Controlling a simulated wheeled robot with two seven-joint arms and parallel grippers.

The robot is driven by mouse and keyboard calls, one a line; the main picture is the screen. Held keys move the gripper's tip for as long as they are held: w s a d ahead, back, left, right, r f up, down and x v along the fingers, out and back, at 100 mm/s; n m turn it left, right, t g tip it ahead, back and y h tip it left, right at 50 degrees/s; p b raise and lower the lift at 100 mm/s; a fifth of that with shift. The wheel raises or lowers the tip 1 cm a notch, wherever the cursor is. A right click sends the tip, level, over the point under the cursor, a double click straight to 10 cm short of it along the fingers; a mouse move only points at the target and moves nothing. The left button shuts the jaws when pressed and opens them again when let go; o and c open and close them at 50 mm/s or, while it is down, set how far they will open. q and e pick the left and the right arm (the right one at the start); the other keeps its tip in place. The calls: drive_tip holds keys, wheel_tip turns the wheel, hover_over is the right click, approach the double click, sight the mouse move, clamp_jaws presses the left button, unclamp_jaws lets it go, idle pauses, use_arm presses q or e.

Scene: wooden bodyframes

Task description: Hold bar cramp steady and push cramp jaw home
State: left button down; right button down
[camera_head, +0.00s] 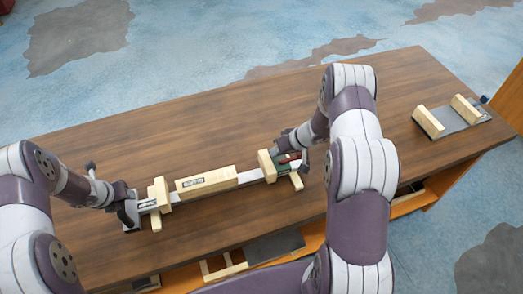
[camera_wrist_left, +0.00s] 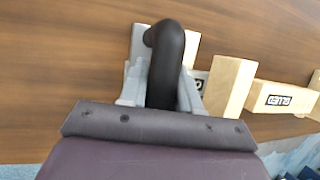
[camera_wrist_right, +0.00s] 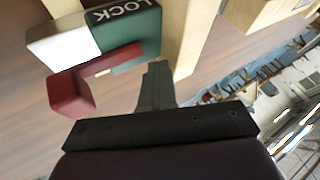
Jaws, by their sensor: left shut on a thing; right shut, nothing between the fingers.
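The bar cramp lies along the table, its metal bar (camera_head: 250,176) running from left to right. A wooden block with a label (camera_head: 205,181) lies along the bar between a left wooden jaw (camera_head: 160,192) and a right wooden jaw (camera_head: 266,166). My left gripper (camera_head: 130,212) is shut on a black handle (camera_wrist_left: 166,65) at the cramp's left end. My right gripper (camera_wrist_right: 155,85) is shut and empty, close to the right jaw, beside a green block marked LOCK (camera_wrist_right: 130,35) with a red lever (camera_wrist_right: 72,92). I cannot tell whether its fingertips touch the jaw.
The wooden table (camera_head: 200,130) is clear behind the cramp. A grey plate with two wooden blocks (camera_head: 455,118) sits at the table's far right. A shelf with wooden parts (camera_head: 225,265) shows below the front edge.

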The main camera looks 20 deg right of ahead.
use_arm(q)
drive_tip(key=shift+w, duration=0.1)
use_arm(e)
drive_tip(key=a, duration=0.8)
drive_tip(key=shift+a, duration=0.2)
